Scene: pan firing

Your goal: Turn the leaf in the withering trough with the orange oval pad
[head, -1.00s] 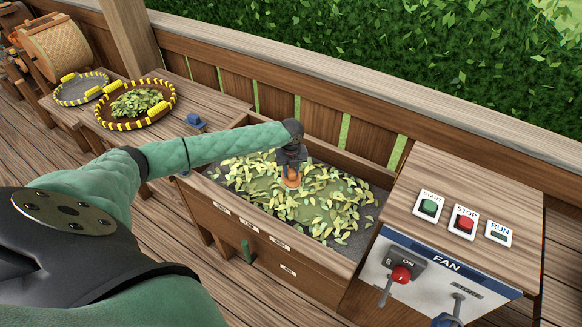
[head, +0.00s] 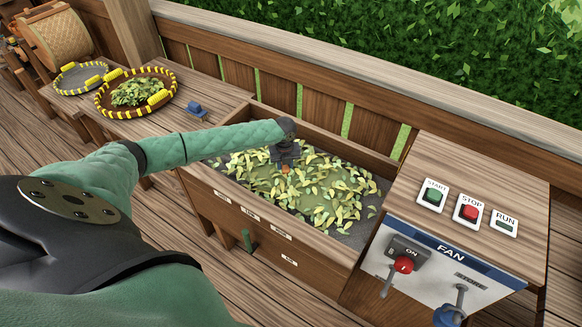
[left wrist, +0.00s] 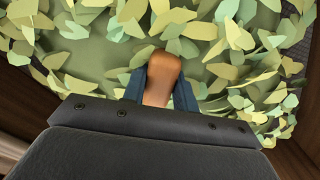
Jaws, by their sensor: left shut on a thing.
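The withering trough (head: 300,240) is a wooden box with a grey bed, and loose yellow-green leaf (head: 335,205) lies spread over much of it. In the left wrist view my gripper's blue fingers (left wrist: 158,92) are shut on the rounded orange-brown pad handle (left wrist: 162,75). A bit of the orange (head: 285,168) shows under the gripper in the head view. A smooth olive-green surface shows beneath it, ringed by leaf; I cannot tell whether they touch. My right gripper is out of view.
A yellow-black rimmed tray (head: 103,106) of leaf and a blue object (head: 197,109) sit on the left table. A wooden railing runs behind.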

